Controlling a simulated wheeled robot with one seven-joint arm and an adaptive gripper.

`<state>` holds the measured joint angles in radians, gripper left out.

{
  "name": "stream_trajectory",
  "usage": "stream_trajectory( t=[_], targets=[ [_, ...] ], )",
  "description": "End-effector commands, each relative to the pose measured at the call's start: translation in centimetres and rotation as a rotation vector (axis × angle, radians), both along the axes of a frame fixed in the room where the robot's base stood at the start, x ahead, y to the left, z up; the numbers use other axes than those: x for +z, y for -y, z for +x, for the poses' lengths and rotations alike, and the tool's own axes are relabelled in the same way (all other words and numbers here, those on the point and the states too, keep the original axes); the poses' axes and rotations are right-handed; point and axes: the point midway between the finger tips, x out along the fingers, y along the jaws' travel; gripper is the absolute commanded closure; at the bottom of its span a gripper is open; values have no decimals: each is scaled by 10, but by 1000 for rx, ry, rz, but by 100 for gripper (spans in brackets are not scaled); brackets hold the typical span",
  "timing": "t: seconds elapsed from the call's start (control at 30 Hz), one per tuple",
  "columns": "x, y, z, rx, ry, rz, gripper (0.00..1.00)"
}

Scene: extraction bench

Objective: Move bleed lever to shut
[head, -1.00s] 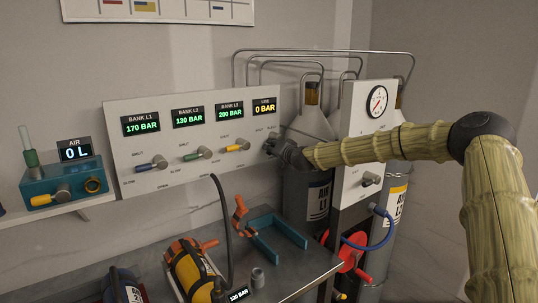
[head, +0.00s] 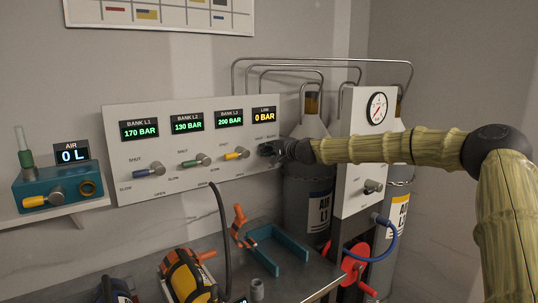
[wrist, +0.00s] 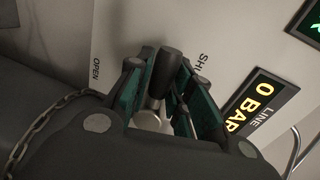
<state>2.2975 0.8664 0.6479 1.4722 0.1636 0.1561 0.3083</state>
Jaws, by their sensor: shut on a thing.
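The bleed lever is a black handle (wrist: 167,72) on a pale metal hub (wrist: 150,121) below the LINE display on the white panel. In the wrist view its handle lies between the OPEN lettering (wrist: 97,68) and the partly covered SHUT lettering (wrist: 200,63), a little nearer SHUT. My gripper (wrist: 163,82) is shut on the lever, with teal-lined fingers on both sides of the handle. In the head view my gripper (head: 267,150) is at the panel's right end and hides most of the lever. The LINE display (head: 264,112) reads 0 BAR.
Blue (head: 150,170), green (head: 196,161) and yellow (head: 237,154) levers sit left of my gripper on the panel (head: 125,193). Grey cylinders (head: 308,200) and a gauge box (head: 366,150) stand to the right. A chain (wrist: 45,125) hangs near the gripper.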

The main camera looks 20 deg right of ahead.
Motion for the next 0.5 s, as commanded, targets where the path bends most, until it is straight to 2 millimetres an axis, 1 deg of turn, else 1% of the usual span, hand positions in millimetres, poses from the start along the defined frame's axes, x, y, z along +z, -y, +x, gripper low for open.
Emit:
stream_trajectory(
  t=[0.03,0.2,0.5],
  targets=[
    [2,3,0,-6,0,19,100],
    [4,3,0,-6,-7,54,100],
    [5,4,0,-6,-10,68,100]
  ],
)
